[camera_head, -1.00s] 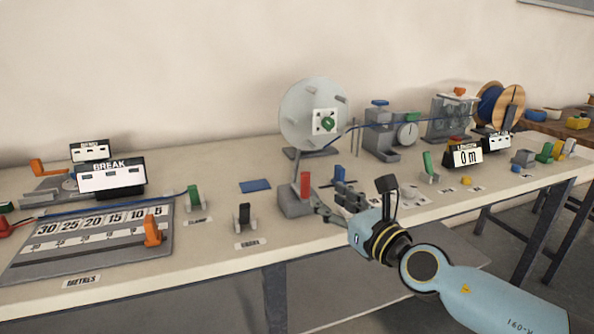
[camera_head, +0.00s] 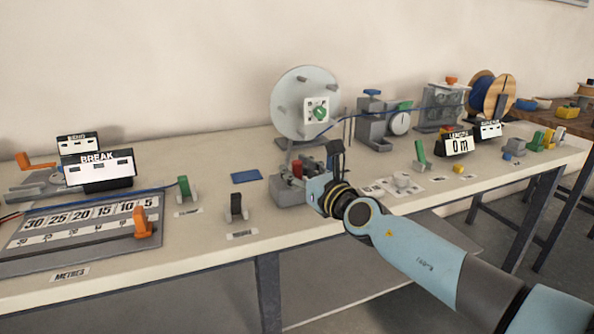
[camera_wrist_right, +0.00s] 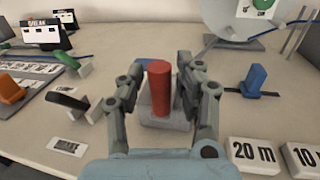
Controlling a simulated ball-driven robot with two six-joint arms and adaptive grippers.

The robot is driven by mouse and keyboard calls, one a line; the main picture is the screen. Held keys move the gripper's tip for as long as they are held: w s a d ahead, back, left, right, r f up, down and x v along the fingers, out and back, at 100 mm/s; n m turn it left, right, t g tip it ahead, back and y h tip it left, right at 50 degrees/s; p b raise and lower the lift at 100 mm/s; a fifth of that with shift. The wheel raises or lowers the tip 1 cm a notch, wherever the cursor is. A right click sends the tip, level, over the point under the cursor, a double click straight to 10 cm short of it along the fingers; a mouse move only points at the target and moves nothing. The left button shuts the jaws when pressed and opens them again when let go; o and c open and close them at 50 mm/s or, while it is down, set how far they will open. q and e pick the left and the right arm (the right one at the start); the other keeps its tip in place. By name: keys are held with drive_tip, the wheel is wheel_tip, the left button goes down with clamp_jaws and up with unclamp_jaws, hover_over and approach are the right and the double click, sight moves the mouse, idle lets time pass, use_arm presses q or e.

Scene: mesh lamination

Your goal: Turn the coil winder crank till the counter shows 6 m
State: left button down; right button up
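The coil winder's pale round disc (camera_head: 290,85) stands upright at the back, with a green knob (camera_head: 319,113) at its centre. In front of it, a red upright handle (camera_wrist_right: 159,88) rises from a grey block (camera_head: 287,192). I cannot tell how this handle joins the disc. The length counter (camera_head: 458,144) reads 0 m. My right gripper (camera_wrist_right: 164,82) is at the red handle, one finger on each side. Slim gaps seem to show between fingers and handle, so it looks open. In the head view it partly hides the handle and block. My left gripper is out of view.
A blue cable runs from the disc past a gauge (camera_head: 400,123) to a wooden-sided spool (camera_head: 499,96). A black clip (camera_head: 236,207) and a green clip (camera_head: 184,188) stand left. A metre-scale board (camera_head: 100,255) lies far left. Printed length cards (camera_wrist_right: 253,152) lie right of the gripper.

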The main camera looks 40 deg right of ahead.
clamp_jaws()
drive_tip(key=shift+f, duration=0.1)
